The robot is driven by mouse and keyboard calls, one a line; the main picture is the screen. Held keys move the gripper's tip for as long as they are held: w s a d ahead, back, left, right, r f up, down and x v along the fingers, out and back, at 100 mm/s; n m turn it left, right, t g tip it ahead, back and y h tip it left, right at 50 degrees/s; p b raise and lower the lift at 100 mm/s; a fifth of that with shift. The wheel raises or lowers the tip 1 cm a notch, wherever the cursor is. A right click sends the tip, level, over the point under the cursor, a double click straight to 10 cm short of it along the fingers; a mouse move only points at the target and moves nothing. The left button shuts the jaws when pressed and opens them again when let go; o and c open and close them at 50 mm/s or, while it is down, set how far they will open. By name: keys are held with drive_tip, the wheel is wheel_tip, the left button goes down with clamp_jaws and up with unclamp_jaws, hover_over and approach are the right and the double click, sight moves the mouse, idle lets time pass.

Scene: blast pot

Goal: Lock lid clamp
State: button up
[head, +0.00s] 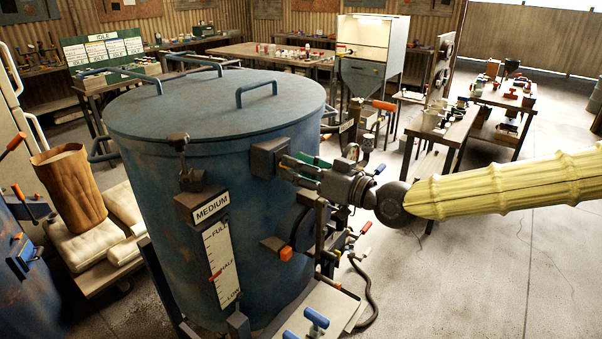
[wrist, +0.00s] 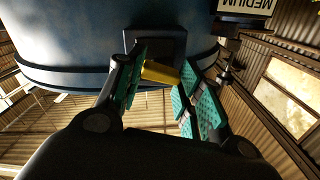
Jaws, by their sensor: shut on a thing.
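The blue pot (head: 215,225) stands upright with its round lid (head: 215,100) resting on top. A dark clamp bracket (head: 268,157) sits on the pot's right side near the rim; it also shows in the wrist view (wrist: 158,42). My gripper (head: 292,166) is at this bracket from the right. In the wrist view, my gripper's green-padded fingers (wrist: 163,75) are closed around a short yellow handle (wrist: 160,72) that sticks out from the bracket. The fingers hide most of this clamp in the head view. Another dark clamp (head: 180,148) stands at the pot's front rim, above the MEDIUM label (head: 210,206).
A level gauge (head: 222,265) runs down the pot's front. An orange-ended part (head: 285,253) and a hose (head: 372,300) are below my gripper. A paper sack (head: 70,185) stands at left. Benches (head: 440,125) line the back; the floor at right (head: 510,270) is clear.

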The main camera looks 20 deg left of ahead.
drive_tip(key=shift+w+r+m+b, duration=0.15)
drive_tip(key=shift+m+b, duration=1.75)
drive_tip(key=shift+m, duration=1.8)
drive_tip(key=shift+w+r+m+b, duration=0.1)
drive_tip(key=shift+m+b, duration=1.8)
drive_tip(key=shift+m, duration=1.8)
drive_tip(key=shift+r, duration=0.1)
drive_tip(key=o, duration=1.1)
drive_tip(key=shift+a, duration=0.1)
drive_tip(key=shift+c, duration=0.2)
drive_tip(key=shift+d, duration=0.2)
drive_tip(key=v, duration=1.2)
drive_tip(key=shift+a, duration=0.1)
